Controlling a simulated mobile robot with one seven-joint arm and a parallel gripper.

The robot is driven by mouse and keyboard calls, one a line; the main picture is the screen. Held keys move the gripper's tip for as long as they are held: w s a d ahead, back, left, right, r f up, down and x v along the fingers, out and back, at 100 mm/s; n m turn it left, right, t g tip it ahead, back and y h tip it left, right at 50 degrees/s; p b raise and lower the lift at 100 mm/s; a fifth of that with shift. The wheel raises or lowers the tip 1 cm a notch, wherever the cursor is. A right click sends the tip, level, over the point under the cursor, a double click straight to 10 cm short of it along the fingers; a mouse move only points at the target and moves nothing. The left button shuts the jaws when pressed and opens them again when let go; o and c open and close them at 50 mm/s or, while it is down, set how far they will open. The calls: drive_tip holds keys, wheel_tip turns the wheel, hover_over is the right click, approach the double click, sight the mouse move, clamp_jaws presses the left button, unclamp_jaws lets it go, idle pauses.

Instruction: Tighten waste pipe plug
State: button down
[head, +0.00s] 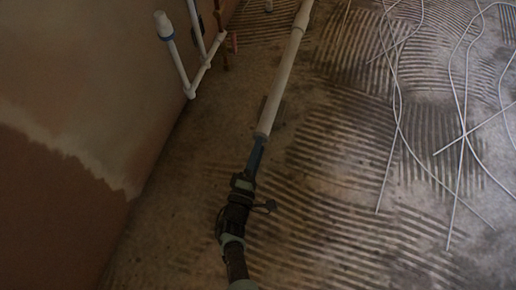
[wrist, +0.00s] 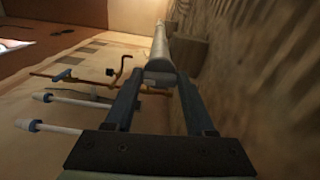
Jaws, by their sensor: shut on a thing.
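A white waste pipe with a plug-like end and a blue ring (head: 164,26) stands by the wall at the upper left in the head view. In the wrist view two white pipe ends with blue rings show at the left, a nearer one (wrist: 24,124) and a farther one (wrist: 40,96). My gripper (head: 260,141) is apart from them, to the right and nearer. It is shut on the near end of a long pale pipe (head: 284,76). In the wrist view the pipe (wrist: 161,48) runs away from between the fingertips (wrist: 160,80).
Copper pipes with a dark valve handle (wrist: 118,66) are near the white pipes. Loose pale cables (head: 397,100) lie on the ridged floor (head: 330,165) at the right. The partly plastered wall (head: 70,130) bounds the left side. The floor at lower right is clear.

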drive_tip(key=shift+a+f+m, duration=0.1)
drive_tip(key=shift+m, duration=0.5)
drive_tip(key=shift+c, duration=1.2)
unclamp_jaws()
